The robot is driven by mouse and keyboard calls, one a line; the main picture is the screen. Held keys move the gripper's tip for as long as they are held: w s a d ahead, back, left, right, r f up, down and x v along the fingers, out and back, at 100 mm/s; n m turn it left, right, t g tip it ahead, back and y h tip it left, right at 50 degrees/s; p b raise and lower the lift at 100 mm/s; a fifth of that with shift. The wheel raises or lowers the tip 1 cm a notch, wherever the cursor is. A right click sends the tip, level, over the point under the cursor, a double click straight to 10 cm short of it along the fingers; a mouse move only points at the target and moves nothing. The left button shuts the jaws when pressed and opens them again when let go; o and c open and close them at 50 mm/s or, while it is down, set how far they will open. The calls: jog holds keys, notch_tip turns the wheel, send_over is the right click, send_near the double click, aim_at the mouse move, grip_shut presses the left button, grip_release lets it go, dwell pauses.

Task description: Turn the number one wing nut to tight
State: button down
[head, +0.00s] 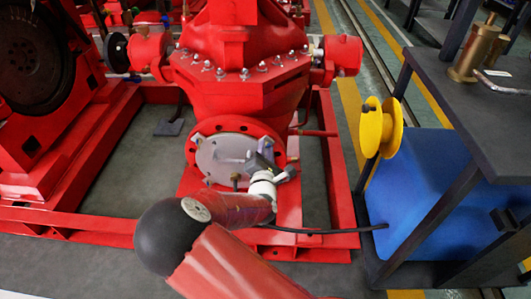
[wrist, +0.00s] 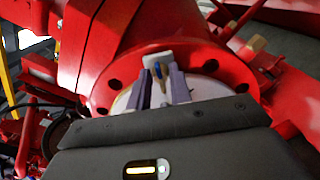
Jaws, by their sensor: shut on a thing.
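The red pump casing has a round flange (head: 192,152) with a pale grey cover plate (head: 208,165) on its front. My gripper (head: 250,162) is at the right part of this plate, its fingers pointing at it. In the wrist view my gripper (wrist: 158,82) has its two fingers closed around a small brass and bluish piece, which looks like the wing nut (wrist: 157,71). Its wings are mostly hidden between the fingers, so its turn angle cannot be told. No number is readable on it.
A red base frame (head: 75,219) surrounds the pump. On the right stand a dark table (head: 480,95), a blue box (head: 420,185) and a yellow reel (head: 371,128). A dark cable (head: 325,231) runs low across the front.

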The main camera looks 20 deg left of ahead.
jog(key=n+b, duration=0.4)
jog(key=n, duration=0.5)
jog(key=n+b, duration=0.5)
jog(key=n, duration=0.4)
jog(key=n+b, duration=0.4)
jog(key=n, duration=0.5)
jog(key=shift+s+a+f, duration=0.15)
jog(key=shift+a+f, duration=0.1)
jog(key=shift+a, duration=0.1)
dwell(1.3)
dwell(0.3)
jog(key=c, duration=1.6)
grip_release()
